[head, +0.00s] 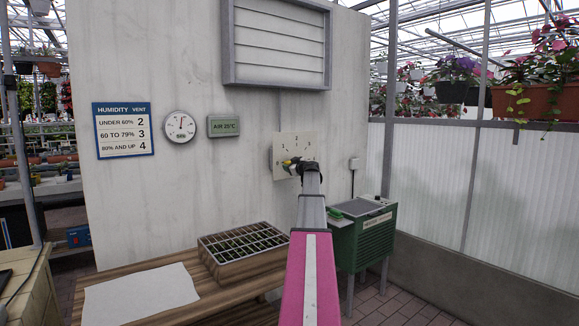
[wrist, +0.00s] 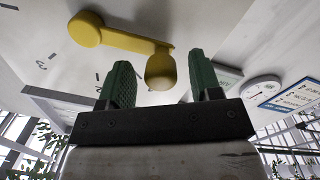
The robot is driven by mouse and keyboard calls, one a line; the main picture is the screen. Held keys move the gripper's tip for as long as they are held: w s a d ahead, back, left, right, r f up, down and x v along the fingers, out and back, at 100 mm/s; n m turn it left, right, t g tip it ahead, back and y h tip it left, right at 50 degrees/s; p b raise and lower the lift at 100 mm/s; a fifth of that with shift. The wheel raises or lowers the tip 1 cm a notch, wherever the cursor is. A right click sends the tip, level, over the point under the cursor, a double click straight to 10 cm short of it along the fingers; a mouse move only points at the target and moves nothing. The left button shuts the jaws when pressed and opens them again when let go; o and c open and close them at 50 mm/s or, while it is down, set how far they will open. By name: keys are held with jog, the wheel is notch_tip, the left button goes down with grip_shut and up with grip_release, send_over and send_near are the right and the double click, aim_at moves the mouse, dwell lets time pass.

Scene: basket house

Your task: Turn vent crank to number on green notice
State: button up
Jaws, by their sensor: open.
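The yellow vent crank (wrist: 125,40) is on a pale dial plate (head: 297,142) with small numbers too small to read surely. In the wrist view its hub is upper left and its knob (wrist: 160,72) lies between my fingertips, with gaps on both sides. My gripper (head: 291,164) is open at the plate and hides much of the crank in the head view; its green fingers also show in the wrist view (wrist: 158,62). A small green sign (head: 224,126) reads "AIR 25°C". A blue-and-white notice (head: 125,130) lists humidity: under 60% 2, 60 to 79% 3, 80% and up 4.
A round white gauge (head: 181,127) hangs between notice and green sign; its reading is unclear. A louvred vent (head: 277,45) is above the plate. Below are a wooden bench (head: 215,293) with a seedling tray (head: 262,262) and a green cabinet (head: 371,245).

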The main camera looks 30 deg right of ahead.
jog(key=shift+w, duration=0.65)
grip_shut()
jog(key=shift+r, duration=0.1)
